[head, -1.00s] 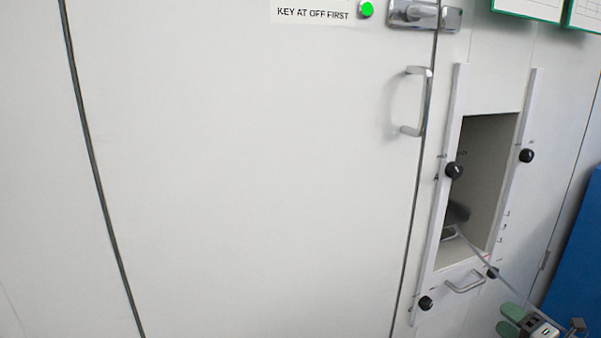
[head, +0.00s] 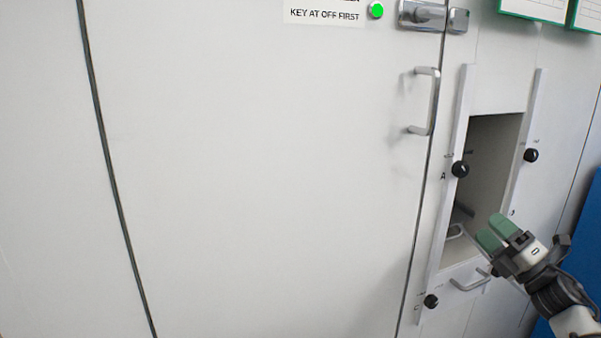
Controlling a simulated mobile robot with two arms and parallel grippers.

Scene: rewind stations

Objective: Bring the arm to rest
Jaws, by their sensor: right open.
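My right gripper (head: 496,231) comes in from the lower right, its green fingertips apart and nothing seen between them. It is in front of the lower right part of an open hatch (head: 496,150) in the white wall. From this view I cannot tell how far it is from the hatch. My right arm (head: 562,300) runs off the lower right corner. My left gripper is not in view.
A large white door (head: 250,180) has a metal handle (head: 433,100), a latch (head: 424,14) and a green light (head: 376,10). Black knobs (head: 460,169) sit on the rails beside the hatch. A drawer-like handle (head: 470,282) is below it. A blue panel (head: 584,240) stands at right.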

